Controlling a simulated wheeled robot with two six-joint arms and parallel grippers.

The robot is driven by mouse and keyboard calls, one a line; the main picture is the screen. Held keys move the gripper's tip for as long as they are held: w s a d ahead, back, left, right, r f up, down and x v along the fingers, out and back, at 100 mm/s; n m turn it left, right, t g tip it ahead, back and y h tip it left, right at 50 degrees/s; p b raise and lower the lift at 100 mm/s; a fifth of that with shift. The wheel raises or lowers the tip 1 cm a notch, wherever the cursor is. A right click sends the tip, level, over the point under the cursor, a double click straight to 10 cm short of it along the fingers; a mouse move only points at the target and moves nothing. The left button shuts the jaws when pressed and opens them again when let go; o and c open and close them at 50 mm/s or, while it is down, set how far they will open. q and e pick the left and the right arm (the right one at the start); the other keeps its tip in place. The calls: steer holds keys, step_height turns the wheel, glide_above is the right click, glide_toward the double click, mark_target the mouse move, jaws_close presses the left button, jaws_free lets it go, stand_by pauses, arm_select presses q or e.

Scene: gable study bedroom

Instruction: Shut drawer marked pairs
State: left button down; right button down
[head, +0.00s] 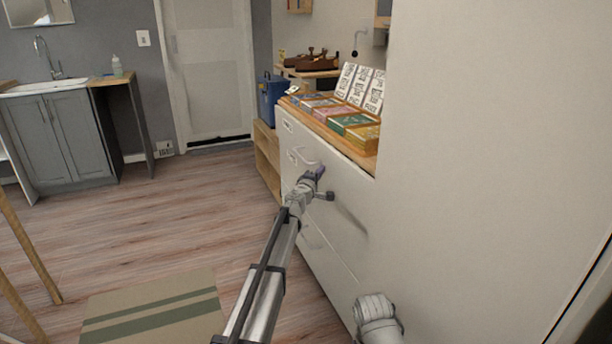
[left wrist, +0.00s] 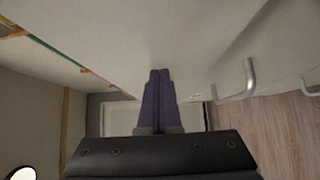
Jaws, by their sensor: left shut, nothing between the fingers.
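A white drawer cabinet (head: 345,215) stands at the right, with small labels on its front too small to read. I cannot tell which drawer is marked pairs. My left gripper (head: 319,171) is shut and empty, close to the cabinet front near that handle. Its purple fingers (left wrist: 158,98) are together in the left wrist view, with a pale surface beyond. Contact cannot be told. No drawer visibly stands far out. My right gripper is not seen.
On the cabinet's wooden top (head: 325,133) are coloured boxes (head: 352,123) and upright printed cards (head: 361,88). A blue bin (head: 271,99) stands on a low wooden shelf (head: 267,160) beyond. A striped mat (head: 155,312) lies on the floor.

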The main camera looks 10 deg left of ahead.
arm_select(q)
steer(key=shift+w+d, duration=0.65)
steer(key=shift+d, duration=0.3)
steer(key=shift+d, duration=0.1)
